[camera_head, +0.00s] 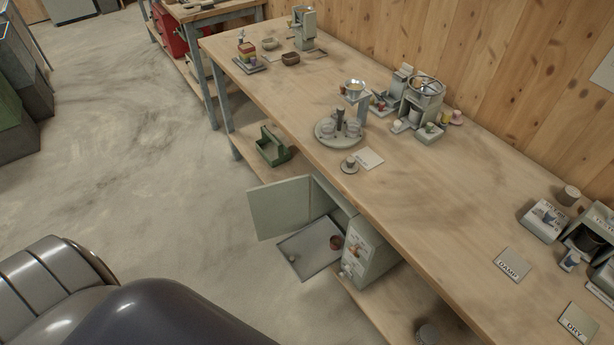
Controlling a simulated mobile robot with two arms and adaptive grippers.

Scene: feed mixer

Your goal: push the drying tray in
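The drying tray (305,249), a flat grey tray, sticks out over the floor from a small cabinet (372,258) under the workbench. The cabinet's pale green door (281,208) stands swung open behind the tray. A small reddish-brown cup (336,243) is on the tray near the cabinet, and a small pale round thing (292,257) is near its outer left edge. The cabinet's inside is mostly hidden by the bench top. Neither of my grippers is in view; large rounded parts of my own body fill the bottom left.
The long wooden bench (430,190) overhangs the cabinet. A lower shelf (390,312) runs beneath it, with a green tool caddy (273,147) farther back. Several devices and DAMP and DRY cards stand on top. The concrete floor (150,170) left of the tray is clear.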

